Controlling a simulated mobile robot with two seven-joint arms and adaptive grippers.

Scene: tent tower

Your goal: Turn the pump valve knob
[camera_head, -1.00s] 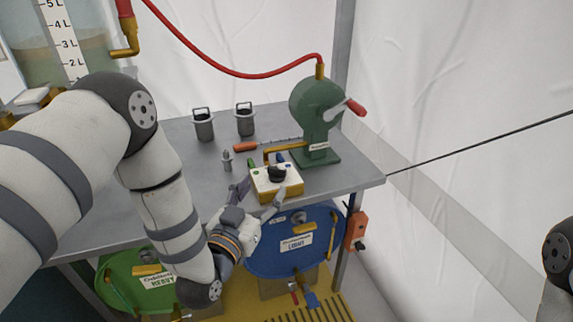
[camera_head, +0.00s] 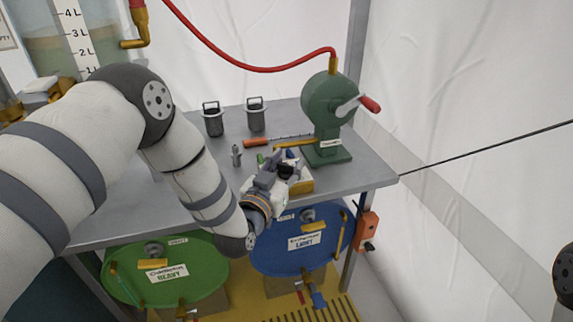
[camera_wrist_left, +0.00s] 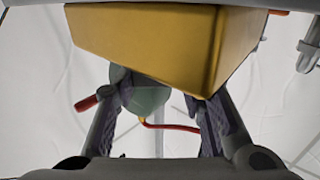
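The yellow and white valve box (camera_head: 303,186) stands at the front edge of the grey table, with its black knob (camera_head: 286,171) on top, partly covered by my left gripper (camera_head: 277,166). The fingers are apart and reach over the box around the knob area; I cannot tell whether they touch the knob. In the left wrist view the yellow box (camera_wrist_left: 150,40) fills the upper middle and hides the knob. The open fingers (camera_wrist_left: 165,100) show on both sides below it, their tips partly hidden. My right gripper is out of view.
The green pump (camera_head: 328,105) with a red-handled crank stands just behind the box on the table (camera_head: 180,190). Green (camera_head: 205,285) and blue (camera_head: 275,260) drums stand below the table edge.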

